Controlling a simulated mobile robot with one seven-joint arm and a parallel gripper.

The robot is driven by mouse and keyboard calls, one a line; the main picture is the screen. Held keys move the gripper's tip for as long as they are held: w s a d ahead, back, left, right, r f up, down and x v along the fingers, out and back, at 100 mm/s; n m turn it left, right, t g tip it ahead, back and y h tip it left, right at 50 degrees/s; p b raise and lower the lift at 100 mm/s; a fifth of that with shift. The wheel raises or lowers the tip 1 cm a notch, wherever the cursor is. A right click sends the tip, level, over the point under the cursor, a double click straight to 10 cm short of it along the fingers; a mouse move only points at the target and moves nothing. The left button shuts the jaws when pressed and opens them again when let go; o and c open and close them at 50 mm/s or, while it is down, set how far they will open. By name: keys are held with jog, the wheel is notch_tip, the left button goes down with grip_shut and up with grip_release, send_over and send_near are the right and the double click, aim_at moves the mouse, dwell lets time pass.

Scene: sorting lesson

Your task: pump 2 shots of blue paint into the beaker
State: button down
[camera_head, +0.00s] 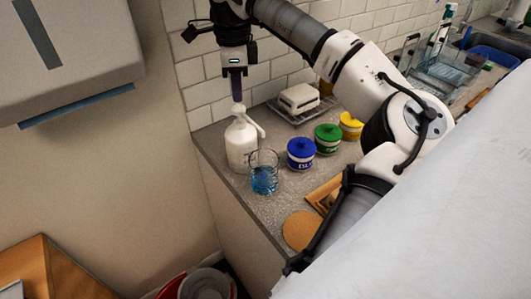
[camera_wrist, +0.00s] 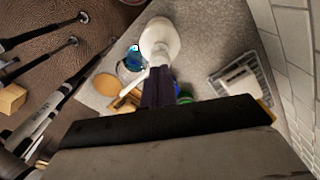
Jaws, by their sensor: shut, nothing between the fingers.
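A white pump bottle (camera_head: 241,145) stands upright on the grey counter near its left end, its nozzle pointing toward the right front. A clear glass beaker (camera_head: 264,177) stands in front of it, under the nozzle side, with blue liquid in its lower part. My gripper (camera_head: 237,98) is shut, pointing down, directly over the pump head; whether it touches the head I cannot tell. In the wrist view the shut fingers (camera_wrist: 158,82) reach toward the white bottle (camera_wrist: 160,40), and the beaker (camera_wrist: 134,60) is left of it.
A white scale-like device (camera_head: 299,98) sits behind on a tray. A round cork mat (camera_head: 302,230) lies at the front edge. My arm spans above the counter's right side.

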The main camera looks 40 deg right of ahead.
notch_tip(320, 180, up, 6)
jog(key=p, duration=0.4)
jog(key=shift+f, duration=0.1)
dwell(0.5)
